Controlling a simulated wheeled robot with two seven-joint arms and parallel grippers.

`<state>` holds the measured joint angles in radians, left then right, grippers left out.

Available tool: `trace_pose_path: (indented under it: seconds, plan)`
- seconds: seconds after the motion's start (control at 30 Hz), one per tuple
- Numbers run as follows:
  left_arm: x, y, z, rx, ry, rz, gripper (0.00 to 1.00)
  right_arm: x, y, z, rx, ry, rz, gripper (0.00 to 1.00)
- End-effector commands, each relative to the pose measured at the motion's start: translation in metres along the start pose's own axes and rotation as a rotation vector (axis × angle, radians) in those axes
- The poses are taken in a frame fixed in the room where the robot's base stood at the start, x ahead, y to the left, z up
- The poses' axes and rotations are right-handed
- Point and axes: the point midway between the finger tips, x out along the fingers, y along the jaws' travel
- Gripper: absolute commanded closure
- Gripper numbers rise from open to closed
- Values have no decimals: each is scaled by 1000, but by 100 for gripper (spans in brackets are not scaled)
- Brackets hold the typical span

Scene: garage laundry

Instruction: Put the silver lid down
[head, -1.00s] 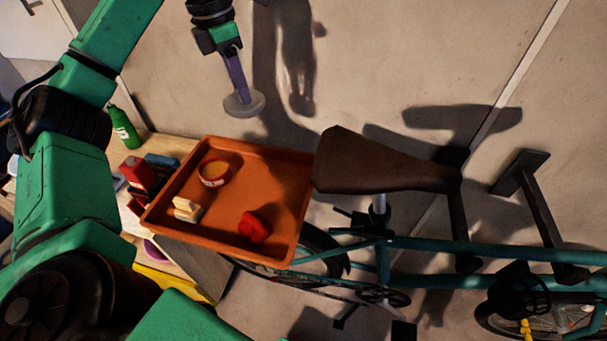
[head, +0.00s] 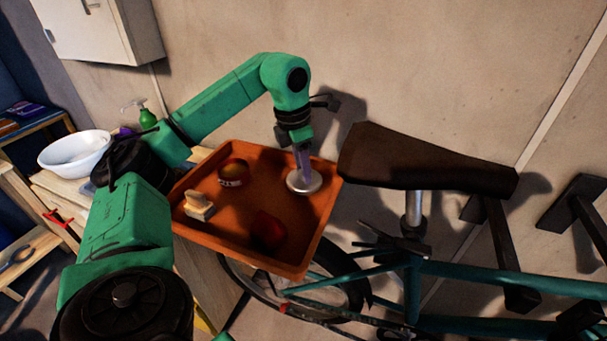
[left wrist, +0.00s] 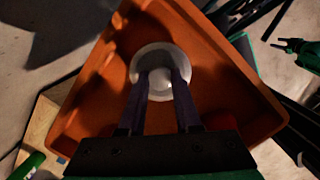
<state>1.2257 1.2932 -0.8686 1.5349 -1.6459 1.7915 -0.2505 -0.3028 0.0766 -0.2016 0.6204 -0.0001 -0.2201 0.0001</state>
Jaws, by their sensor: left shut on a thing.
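The silver lid (head: 304,182) is a round pale disc at the far right part of the orange tray (head: 240,244) in the head view. My left gripper (head: 303,172) points down and is shut on the lid's middle. In the left wrist view, the lid (left wrist: 163,52) shows around the fingertips of my left gripper (left wrist: 160,78), over the tray floor (left wrist: 212,80). I cannot tell whether the lid touches the tray floor or hangs just above it. My right gripper is not in the head view.
The tray also holds a round red-rimmed container (head: 233,173), a cream block-like thing (head: 199,206) and a red thing (head: 268,232). A bicycle saddle (head: 420,158) stands close by the tray's right side. A white bowl (head: 75,152) and a green bottle (head: 147,117) are to the left.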

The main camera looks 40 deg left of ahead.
Motion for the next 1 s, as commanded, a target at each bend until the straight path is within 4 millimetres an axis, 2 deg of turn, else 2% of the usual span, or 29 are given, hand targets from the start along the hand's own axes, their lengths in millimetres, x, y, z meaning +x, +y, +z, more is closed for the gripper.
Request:
trace_pose_path:
  seconds: [0.07, 0.4, 0.43, 0.47, 0.5, 0.8, 0.9, 1.0]
  plan:
    - [7, 0, -1, 0, 0, 0, 100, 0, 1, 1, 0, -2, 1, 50]
    - [12, 0, -2, 0, -2, 0, 100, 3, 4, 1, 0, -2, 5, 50]
    - [11, 0, -1, 0, -2, 0, 56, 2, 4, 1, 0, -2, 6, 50]
    - [10, 0, -1, 0, -2, 0, 45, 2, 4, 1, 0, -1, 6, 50]
    - [10, 0, -1, 0, -2, 0, 38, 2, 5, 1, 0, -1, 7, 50]
    - [8, 0, -1, 0, -2, 0, 38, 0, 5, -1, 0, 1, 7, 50]
    - [-1, 0, 0, 1, -4, 0, 38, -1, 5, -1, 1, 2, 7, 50]
    - [-23, 0, 0, 1, -7, 1, 38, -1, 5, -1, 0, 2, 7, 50]
